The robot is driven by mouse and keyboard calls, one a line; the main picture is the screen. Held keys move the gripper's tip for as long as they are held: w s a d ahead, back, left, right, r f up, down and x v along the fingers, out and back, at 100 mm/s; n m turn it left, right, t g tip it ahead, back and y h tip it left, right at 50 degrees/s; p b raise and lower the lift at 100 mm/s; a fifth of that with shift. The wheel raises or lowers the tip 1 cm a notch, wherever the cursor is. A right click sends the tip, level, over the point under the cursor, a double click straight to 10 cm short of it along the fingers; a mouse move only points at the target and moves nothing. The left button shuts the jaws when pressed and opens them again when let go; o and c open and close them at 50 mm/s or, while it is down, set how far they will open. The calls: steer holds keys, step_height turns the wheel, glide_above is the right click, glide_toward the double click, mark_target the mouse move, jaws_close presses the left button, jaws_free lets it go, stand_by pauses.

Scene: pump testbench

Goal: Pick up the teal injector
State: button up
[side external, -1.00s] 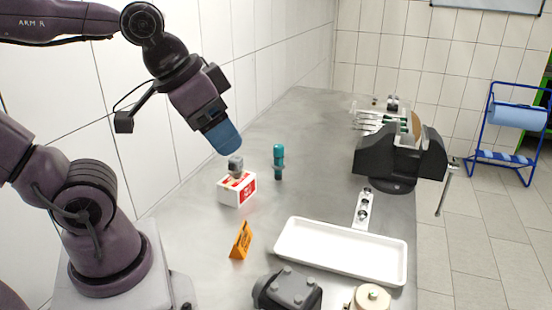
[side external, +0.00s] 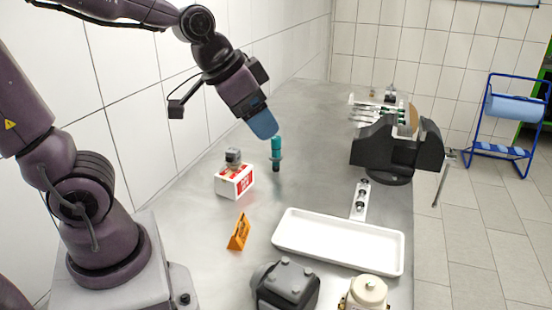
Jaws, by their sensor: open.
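The teal injector (side external: 276,150) stands upright on the grey metal bench, with a dark lower end and a teal body. My gripper (side external: 266,128), with blue fingers, is tilted down toward the right, and its tip is close to the top of the injector in the picture. The blue fingers overlap one another from this side, so the gap between them is hidden. The gripper is open, with nothing seen in it. I cannot tell whether it touches the injector.
A red and white box (side external: 234,182) with a grey part on it stands left of the injector. An orange sign (side external: 239,232), a white tray (side external: 290,250) and a dark pump part (side external: 287,286) are nearer. A black vise (side external: 395,150) stands right. The bench (side external: 310,130) around the injector is clear.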

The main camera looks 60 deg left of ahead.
steer(key=w+a+f+m+y, duration=0.1)
steer(key=w+a+f+y, duration=0.1)
steer(key=w+a+f, duration=0.55)
steer(key=m+t+y, duration=0.8)
steer(key=m+y, duration=0.2)
steer(key=m, duration=1.6)
glide_above(273, 140)
steer(key=d, duration=0.1)
step_height(273, 140, down, 10)
steer(key=f, duration=0.4)
steer(key=s+f, duration=0.1)
steer(key=f, duration=0.1)
steer(key=shift+f, duration=0.15)
steer(key=shift+x, duration=2.5)
jaws_close()
